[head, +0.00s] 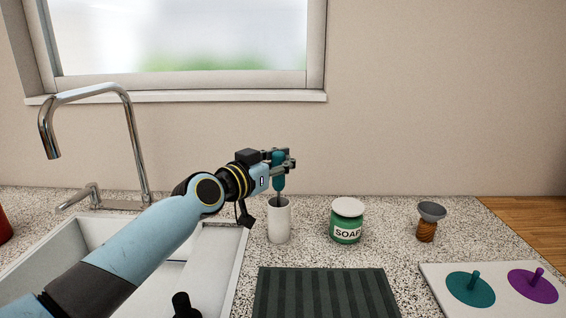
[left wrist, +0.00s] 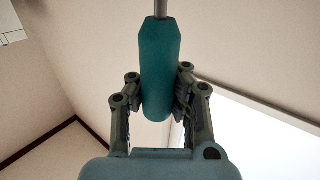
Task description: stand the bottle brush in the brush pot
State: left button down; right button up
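The bottle brush has a teal handle (head: 278,180) and a thin shaft that points down. My left gripper (head: 280,160) is shut on the handle and holds the brush about upright above the white brush pot (head: 279,222). The shaft reaches down to the pot's mouth and its lower part is hidden, seemingly inside the pot. In the left wrist view the bottle brush handle (left wrist: 160,65) sits between the two fingers of the left gripper (left wrist: 155,95), with the grey shaft beyond it. My right gripper is not in view.
A green soap jar (head: 346,222) and a small brush with a grey top (head: 430,222) stand right of the pot. A dark striped mat (head: 325,292) lies in front. The sink (head: 215,255) and tap (head: 130,120) are left. A white board with knobbed discs (head: 435,272) is at right.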

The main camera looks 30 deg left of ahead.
pick_arm(q)
jog(key=c, duration=2)
grip_release()
jog(key=shift+f, duration=0.15)
jog(key=o, duration=0.6)
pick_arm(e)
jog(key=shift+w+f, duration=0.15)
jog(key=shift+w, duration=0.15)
pick_arm(q)
jog(key=shift+s+r, duration=0.1)
jog(key=shift+r, duration=0.1)
jog(key=s, duration=0.4)
jog(key=s+a+p, duration=0.1)
jog(key=s, duration=0.2)
jog(key=s+a+p, duration=0.1)
jog(key=s, duration=0.3)
jog(key=shift+s+a+r, duration=0.1)
jog(key=shift+s+r, duration=0.1)
jog(key=shift+s, duration=0.1)
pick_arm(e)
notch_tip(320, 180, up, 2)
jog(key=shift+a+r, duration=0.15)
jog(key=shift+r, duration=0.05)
